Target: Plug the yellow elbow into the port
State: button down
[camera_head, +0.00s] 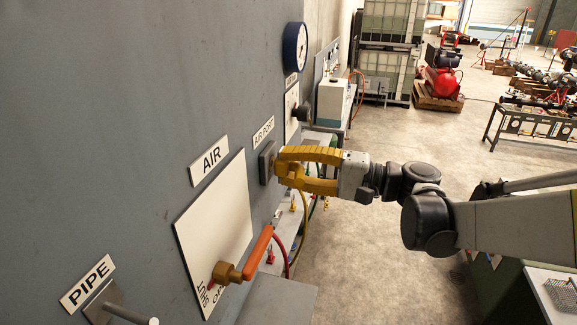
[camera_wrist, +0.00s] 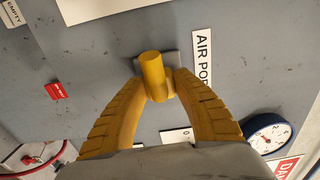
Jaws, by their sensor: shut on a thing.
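My gripper (camera_head: 285,165) reaches left to the grey wall panel, its yellow fingers shut on the yellow elbow (camera_wrist: 152,68). In the wrist view the elbow sits between the fingertips, one round stub pointing up the picture. The port (camera_head: 267,162) is a dark square block on the panel beside the "AIR PORT" label (camera_head: 263,131). In the wrist view, part of the port's grey plate (camera_wrist: 172,60) shows behind the elbow. The elbow and fingertips hide the port's opening. The elbow is right at the port, but I cannot tell whether it is inside it.
A white AIR plate with an orange-handled valve (camera_head: 258,253) sticks out below the port. A blue-rimmed gauge (camera_head: 295,47) and a dark knob (camera_head: 302,112) are on the panel farther back. A bench with hoses stands beneath. Open floor lies to the right.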

jog(key=shift+w+a, duration=0.2)
jog(key=shift+a, duration=0.2)
jog(key=c, duration=1)
grip_release()
jog(key=v, duration=1.2)
